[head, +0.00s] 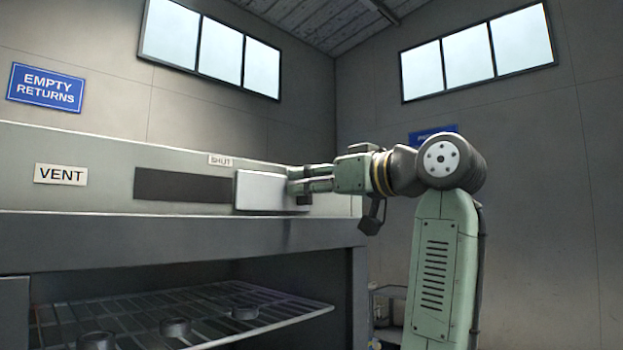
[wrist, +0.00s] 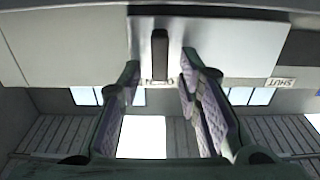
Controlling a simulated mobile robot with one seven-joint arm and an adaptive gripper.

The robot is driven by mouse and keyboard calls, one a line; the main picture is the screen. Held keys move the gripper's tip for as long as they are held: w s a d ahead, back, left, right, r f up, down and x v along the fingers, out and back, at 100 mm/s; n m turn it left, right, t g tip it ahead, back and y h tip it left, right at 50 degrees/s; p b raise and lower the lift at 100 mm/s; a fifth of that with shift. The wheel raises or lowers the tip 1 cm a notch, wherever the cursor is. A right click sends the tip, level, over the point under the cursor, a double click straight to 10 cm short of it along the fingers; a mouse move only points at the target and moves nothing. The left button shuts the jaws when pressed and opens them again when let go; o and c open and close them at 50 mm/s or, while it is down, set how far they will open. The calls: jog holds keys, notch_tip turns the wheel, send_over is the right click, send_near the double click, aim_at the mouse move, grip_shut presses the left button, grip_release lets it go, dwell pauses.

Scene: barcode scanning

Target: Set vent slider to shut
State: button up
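The vent slider is a pale plate (head: 265,190) at the right end of a dark slot (head: 180,187) in the grey panel. A small SHUT label (head: 221,160) sits above the plate's left edge. In the wrist view the plate (wrist: 230,50) fills the top middle, with a dark upright handle (wrist: 160,55) on it. The SHUT label appears upside down there (wrist: 284,83). My gripper (head: 296,180) is at the plate's right side. In the wrist view its fingers (wrist: 160,72) stand apart on either side of the handle, with visible gaps. Another label between the fingers is partly hidden.
A VENT sign (head: 61,174) is on the panel's left. Below is an open cavity with a wire rack (head: 290,311) holding several dark round pieces (head: 175,327). A blue EMPTY RETURNS sign (head: 46,87) hangs on the wall. A small shelf (head: 388,295) stands behind my arm.

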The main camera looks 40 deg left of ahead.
jog(key=shift+c, duration=0.2)
grip_shut()
dwell(0.7)
